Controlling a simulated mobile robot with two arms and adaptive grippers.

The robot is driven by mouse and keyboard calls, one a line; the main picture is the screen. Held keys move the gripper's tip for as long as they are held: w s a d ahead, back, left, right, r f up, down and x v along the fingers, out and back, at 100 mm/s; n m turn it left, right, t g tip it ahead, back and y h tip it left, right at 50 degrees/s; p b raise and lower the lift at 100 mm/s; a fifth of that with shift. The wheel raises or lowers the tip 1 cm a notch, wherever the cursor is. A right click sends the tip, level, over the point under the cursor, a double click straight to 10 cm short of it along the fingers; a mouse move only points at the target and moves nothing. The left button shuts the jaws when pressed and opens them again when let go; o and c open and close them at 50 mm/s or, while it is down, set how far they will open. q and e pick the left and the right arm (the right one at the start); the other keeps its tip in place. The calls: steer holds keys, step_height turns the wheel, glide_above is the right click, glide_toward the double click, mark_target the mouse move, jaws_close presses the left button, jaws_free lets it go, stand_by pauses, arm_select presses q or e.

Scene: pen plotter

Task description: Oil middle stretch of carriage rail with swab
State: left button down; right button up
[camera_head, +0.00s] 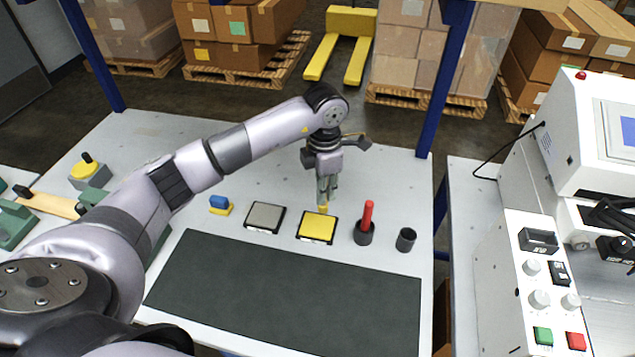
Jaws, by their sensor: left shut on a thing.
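My left gripper (326,192) points down over the table, just behind the yellow square pad (316,228). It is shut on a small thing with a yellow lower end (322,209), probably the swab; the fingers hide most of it. The yellow end is at the pad's back edge; I cannot tell whether it touches. A red-handled tool (368,213) stands upright in a dark cup (363,236) to the right. I cannot make out a carriage rail for certain; a tan bar (45,202) lies between green blocks at the far left, partly behind my arm. My right gripper is not in view.
A grey square pad (265,217), a blue-and-yellow block (220,206) and an empty dark cup (406,240) stand in the same row. A dark mat (290,295) lies clear in front. A blue post (440,100) and a white machine (520,290) bound the right.

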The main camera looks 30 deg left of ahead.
arm_select(q)
steer(key=shift+w+a+f+n+b, duration=0.15)
steer(key=shift+a+f+n+b, duration=0.3)
steer(key=shift+f+n, duration=0.7)
steer(key=shift+w+a+f+n+b, duration=0.2)
steer(key=shift+f+n+b, duration=0.45)
steer(key=shift+f, duration=0.8)
steer(key=shift+w+a+f+n+b, duration=0.1)
steer(key=shift+a+f+n+b, duration=0.35)
steer(key=shift+f+n, duration=0.7)
steer(key=shift+f+m+b, duration=0.25)
steer(key=shift+f+b, duration=0.25)
steer(key=shift+f, duration=0.2)
steer(key=shift+r+p, duration=0.65)
steer(key=shift+r, duration=0.3)
step_height(320, 180, up, 5)
steer(key=p, duration=0.3)
steer(key=shift+r, duration=0.1)
